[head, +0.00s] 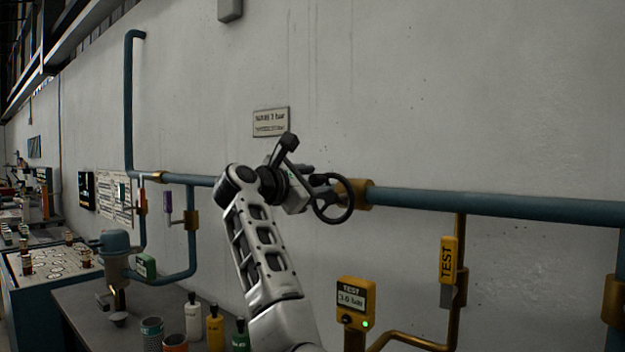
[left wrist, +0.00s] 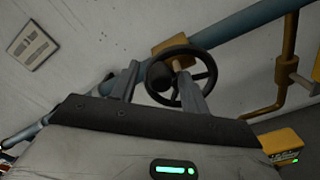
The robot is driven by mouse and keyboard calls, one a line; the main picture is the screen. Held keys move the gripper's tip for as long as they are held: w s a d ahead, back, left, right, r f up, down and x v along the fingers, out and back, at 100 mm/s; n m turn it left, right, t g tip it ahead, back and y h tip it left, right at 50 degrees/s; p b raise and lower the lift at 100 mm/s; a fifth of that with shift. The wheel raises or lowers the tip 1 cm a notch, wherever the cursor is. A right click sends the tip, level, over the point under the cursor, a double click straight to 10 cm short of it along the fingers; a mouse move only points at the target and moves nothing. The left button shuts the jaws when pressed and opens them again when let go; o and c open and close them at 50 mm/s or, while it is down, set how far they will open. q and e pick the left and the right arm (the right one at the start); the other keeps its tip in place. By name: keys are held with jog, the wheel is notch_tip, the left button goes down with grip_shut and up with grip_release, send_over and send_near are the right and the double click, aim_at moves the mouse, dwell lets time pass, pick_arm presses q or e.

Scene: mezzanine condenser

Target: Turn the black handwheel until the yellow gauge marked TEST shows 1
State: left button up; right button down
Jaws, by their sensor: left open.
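The black handwheel (head: 352,200) sits on a brass fitting of the blue wall pipe. My left gripper (head: 318,186) is at the left side of its rim, open. My right gripper is not in view.
A wall sign (head: 271,122) is above the wheel. Several bottles, including a yellow one (head: 215,330), stand on the bench at lower left. The blue pipe (head: 480,205) runs along the wall.

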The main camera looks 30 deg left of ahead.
pick_arm(q)
jog(key=c, duration=1)
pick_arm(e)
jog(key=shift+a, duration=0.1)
